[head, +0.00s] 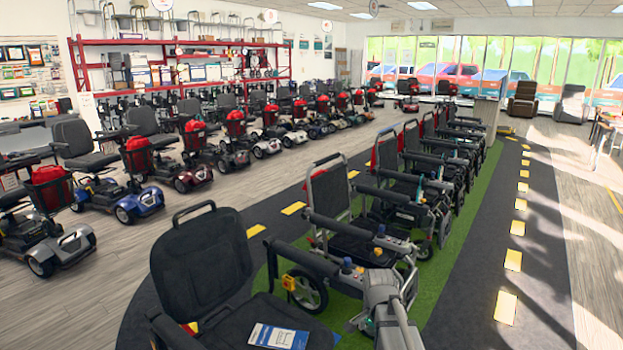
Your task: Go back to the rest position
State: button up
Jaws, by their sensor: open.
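My gripper does not show clearly in the head view; I make out no fingertips. A grey mechanical form stands at the bottom, right of centre, partly cut off by the lower edge; I cannot tell whether it is part of my arm. Close in front at the lower left is a black padded seat with a tall backrest (203,265). A blue-and-white leaflet (278,336) lies on its cushion.
Folding wheelchairs (330,195) line a green strip (436,279) running away from me. Mobility scooters (131,190) stand in rows at left. A dark lane with yellow dashes (513,260) is clear at right. Red shelving (190,75) and windows stand behind.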

jog(key=s+n, duration=1)
jog(key=s, duration=0.2)
notch_tip(320, 180, up, 14)
jog(key=p, duration=1.3)
jog(key=shift+f, duration=0.25)
dwell(1.0)
